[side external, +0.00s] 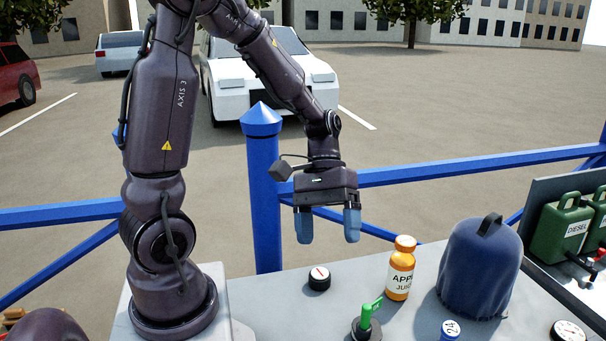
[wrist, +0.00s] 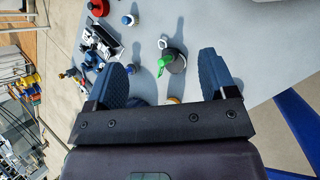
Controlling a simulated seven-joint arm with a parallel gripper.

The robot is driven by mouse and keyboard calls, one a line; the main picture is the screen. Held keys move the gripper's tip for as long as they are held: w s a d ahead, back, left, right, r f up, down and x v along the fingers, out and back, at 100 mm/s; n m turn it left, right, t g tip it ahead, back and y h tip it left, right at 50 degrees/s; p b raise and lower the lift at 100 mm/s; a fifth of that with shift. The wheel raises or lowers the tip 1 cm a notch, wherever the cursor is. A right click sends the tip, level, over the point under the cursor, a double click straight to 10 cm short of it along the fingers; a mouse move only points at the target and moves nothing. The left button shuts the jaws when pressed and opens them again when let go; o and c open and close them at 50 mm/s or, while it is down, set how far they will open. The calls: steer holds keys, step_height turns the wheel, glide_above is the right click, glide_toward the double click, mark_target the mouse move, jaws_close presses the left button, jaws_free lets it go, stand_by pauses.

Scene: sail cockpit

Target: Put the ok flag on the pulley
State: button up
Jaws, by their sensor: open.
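A small green flag (side external: 372,304) stands upright on a dark round base (side external: 366,328) near the front edge of the side view. Its lettering is too small to read. I cannot pick out a pulley with certainty.
An orange juice bottle (side external: 400,270) and a blue covered object (side external: 480,266) stand right of the flag. A black-sided round piece (side external: 319,282) sits to its left. A blue numbered piece (side external: 450,329), a gauge (side external: 568,331) and green diesel cans (side external: 566,222) are farther right. Blue rails (side external: 440,170) run behind.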

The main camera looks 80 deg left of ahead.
steer(key=s+d+r+m+t+y, duration=0.1)
steer(key=s+r+m+t+y, duration=0.1)
steer(key=r+m+t+y, duration=0.1)
steer(key=s+d+r+m+t+y, duration=0.2)
steer(key=s+r+m+t+y, duration=0.1)
steer(key=r, duration=0.5)
steer(key=shift+r+m+t+y, duration=0.3)
steer(key=shift+m+t+y, duration=0.2)
steer(key=shift+m, duration=0.8)
